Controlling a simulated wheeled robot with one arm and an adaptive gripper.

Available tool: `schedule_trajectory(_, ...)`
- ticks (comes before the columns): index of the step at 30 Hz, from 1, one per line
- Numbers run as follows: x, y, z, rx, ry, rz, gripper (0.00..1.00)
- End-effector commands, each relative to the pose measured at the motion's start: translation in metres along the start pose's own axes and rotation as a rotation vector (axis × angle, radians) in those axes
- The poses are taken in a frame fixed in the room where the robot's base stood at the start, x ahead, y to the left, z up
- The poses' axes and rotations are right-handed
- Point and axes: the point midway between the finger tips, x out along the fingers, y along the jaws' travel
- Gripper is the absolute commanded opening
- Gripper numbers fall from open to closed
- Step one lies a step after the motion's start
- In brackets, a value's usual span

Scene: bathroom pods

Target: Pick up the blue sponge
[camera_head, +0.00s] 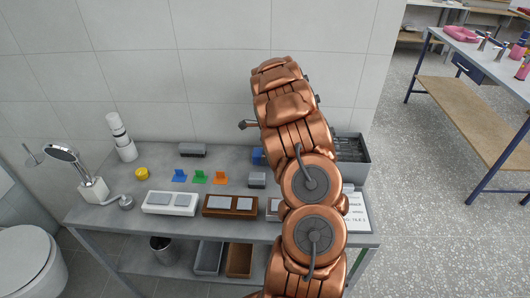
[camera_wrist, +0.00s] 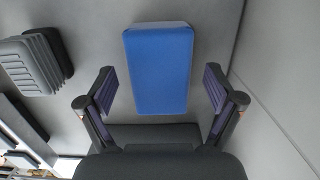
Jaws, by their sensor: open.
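The blue sponge (camera_wrist: 158,70) is a plain rectangular block lying on the grey table in the wrist view, ahead of and between my fingers. In the head view only a small part of the sponge (camera_head: 258,156) shows, at the left edge of my copper arm. My gripper (camera_wrist: 160,88) is open, with one finger on each side of the sponge's near end and a gap on both sides. The fingers do not touch it. In the head view my arm hides most of the gripper and the sponge.
A grey ribbed block (camera_wrist: 38,62) lies left of the sponge; a dark brush-like block (camera_head: 192,150) stands near the wall. Blue, green and orange clips (camera_head: 200,177) and switch plates (camera_head: 230,206) lie nearer. A grey bin (camera_head: 352,150) stands right. The wall (camera_head: 200,70) is close behind.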

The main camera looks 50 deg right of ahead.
Motion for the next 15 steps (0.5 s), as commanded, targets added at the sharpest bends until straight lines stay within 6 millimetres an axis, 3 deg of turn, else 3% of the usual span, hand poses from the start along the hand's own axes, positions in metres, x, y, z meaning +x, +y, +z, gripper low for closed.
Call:
schedule_trajectory(9, 0.0047, 0.0002, 0.0001, -0.001, 0.000, 0.000, 0.92)
schedule_trajectory(15, 0.0045, 0.0003, 0.0000, -0.001, 0.001, 0.000, 0.71)
